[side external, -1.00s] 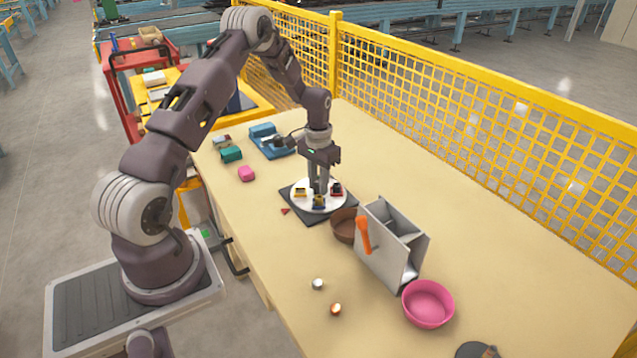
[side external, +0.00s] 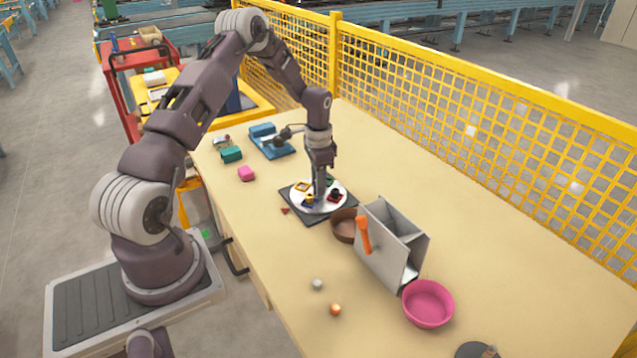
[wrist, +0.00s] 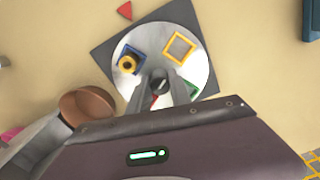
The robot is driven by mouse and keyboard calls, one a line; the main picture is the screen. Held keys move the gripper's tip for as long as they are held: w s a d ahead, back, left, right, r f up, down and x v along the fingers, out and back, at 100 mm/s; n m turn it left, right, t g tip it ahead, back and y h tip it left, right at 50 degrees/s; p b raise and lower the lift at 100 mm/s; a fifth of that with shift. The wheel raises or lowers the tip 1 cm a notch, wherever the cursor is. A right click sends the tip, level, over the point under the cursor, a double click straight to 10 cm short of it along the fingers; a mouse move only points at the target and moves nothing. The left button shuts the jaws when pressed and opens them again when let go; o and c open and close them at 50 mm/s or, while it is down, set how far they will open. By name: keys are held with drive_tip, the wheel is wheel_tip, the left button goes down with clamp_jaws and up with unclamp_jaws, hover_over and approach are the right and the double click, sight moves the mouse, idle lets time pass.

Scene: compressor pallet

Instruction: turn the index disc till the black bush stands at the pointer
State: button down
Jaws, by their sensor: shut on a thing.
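The white index disc (wrist: 145,42) lies on a dark square plate (wrist: 109,50). The red triangular pointer (wrist: 124,10) is on the table beside the plate; in the side view it is left of the disc. The pointer faces between a blue frame holding a yellow bush (wrist: 128,63) and an empty yellow frame (wrist: 180,47). A green frame (wrist: 193,89) is on the far side. The black bush (side external: 335,193) stands in a red frame on the disc's right in the side view; my fingers mostly hide that frame in the wrist view. My gripper (side external: 319,194) is shut on the dark centre knob (wrist: 160,84).
A brown bowl (side external: 344,226) and a grey divided box (side external: 383,255) with an orange handle stand close to the plate. A pink bowl (side external: 428,304) is farther right. A yellow fence (side external: 480,110) runs behind.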

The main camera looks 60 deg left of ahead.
drive_tip(key=shift+m, duration=3.1)
drive_tip(key=shift+r+m, duration=0.1)
drive_tip(key=shift+m, duration=3)
drive_tip(key=shift+a+m, duration=0.1)
drive_tip(key=shift+m, duration=5.4)
drive_tip(key=shift+w+m, duration=0.1)
drive_tip(key=shift+m, duration=0.4)
drive_tip(key=c, duration=1.5)
unclamp_jaws()
drive_tip(key=shift+o, duration=0.2)
